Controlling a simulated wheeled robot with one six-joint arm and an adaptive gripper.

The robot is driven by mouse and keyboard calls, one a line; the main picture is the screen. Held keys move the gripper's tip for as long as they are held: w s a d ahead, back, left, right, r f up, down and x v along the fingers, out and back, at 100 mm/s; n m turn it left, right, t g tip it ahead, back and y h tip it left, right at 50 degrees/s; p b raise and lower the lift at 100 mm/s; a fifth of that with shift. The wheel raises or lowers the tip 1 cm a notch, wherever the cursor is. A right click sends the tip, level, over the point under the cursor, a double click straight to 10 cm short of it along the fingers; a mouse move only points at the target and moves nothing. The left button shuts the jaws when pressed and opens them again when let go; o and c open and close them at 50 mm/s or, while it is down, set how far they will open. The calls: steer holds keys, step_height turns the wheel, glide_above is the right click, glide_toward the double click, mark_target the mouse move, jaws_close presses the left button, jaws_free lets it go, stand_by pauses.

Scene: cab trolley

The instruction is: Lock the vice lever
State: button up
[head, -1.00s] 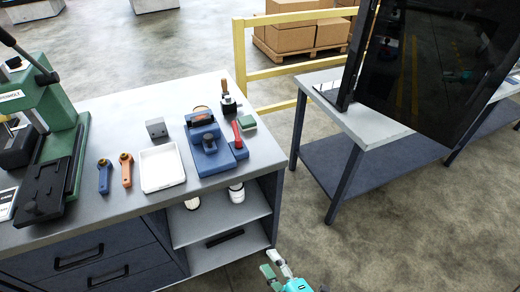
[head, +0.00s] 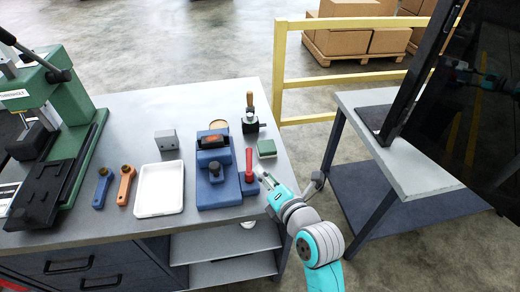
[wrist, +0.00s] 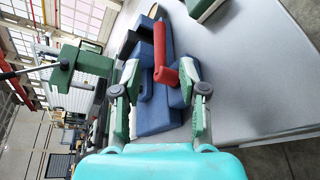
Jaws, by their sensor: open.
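The blue vice (head: 217,172) sits on the grey workbench near its right end. Its red lever (head: 249,166) stands upright at the vice's right side. My gripper (head: 262,180) is just right of the lever in the head view. In the wrist view my gripper (wrist: 160,88) is open and points at the vice (wrist: 158,118). The red lever (wrist: 186,78) shows between the two fingers, close to the right finger. I cannot tell whether that finger touches it.
A small green block (head: 266,148) and a wooden-handled tool (head: 250,118) stand behind the lever. A white tray (head: 159,190) lies left of the vice. A green press (head: 62,130) fills the bench's left. A side table (head: 425,165) with a dark screen stands right.

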mark_target(249, 155)
steer(key=x, duration=1)
steer(key=shift+w+a+f, duration=0.1)
steer(key=shift+w+a, duration=0.05)
steer(key=shift+w, duration=0.05)
jaws_close()
